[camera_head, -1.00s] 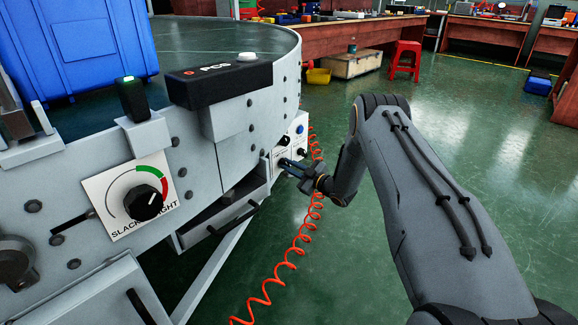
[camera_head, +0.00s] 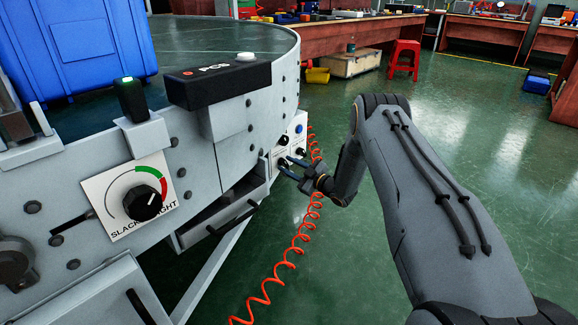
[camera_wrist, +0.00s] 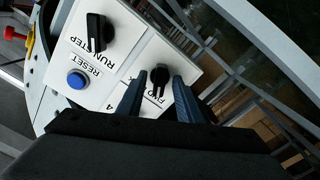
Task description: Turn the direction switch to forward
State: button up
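The direction switch (camera_wrist: 159,74) is a black knob on a white panel in the wrist view. Its light pointer mark faces the bottom of the picture, near partly hidden lettering that looks like "FWD". My gripper (camera_wrist: 161,79) is open, with one blue-grey finger on each side of the knob. A gap shows beside the knob, and I cannot tell the depth between fingertips and panel. In the head view, my gripper (camera_head: 287,164) is at the conveyor's side by the small white control panel (camera_head: 291,133), its fingers spread.
A RUN/STEP knob (camera_wrist: 97,34) and a blue RESET button (camera_wrist: 77,80) sit beside the switch. A SLACK/TIGHT dial (camera_head: 142,202) and a black box (camera_head: 218,83) are on the conveyor's near side. A coiled red hose (camera_head: 293,252) hangs close by my gripper. Open floor lies right.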

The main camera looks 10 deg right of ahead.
jog(key=p+v, duration=0.2)
jog(key=v, duration=0.5)
jog(key=shift+d, duration=0.15)
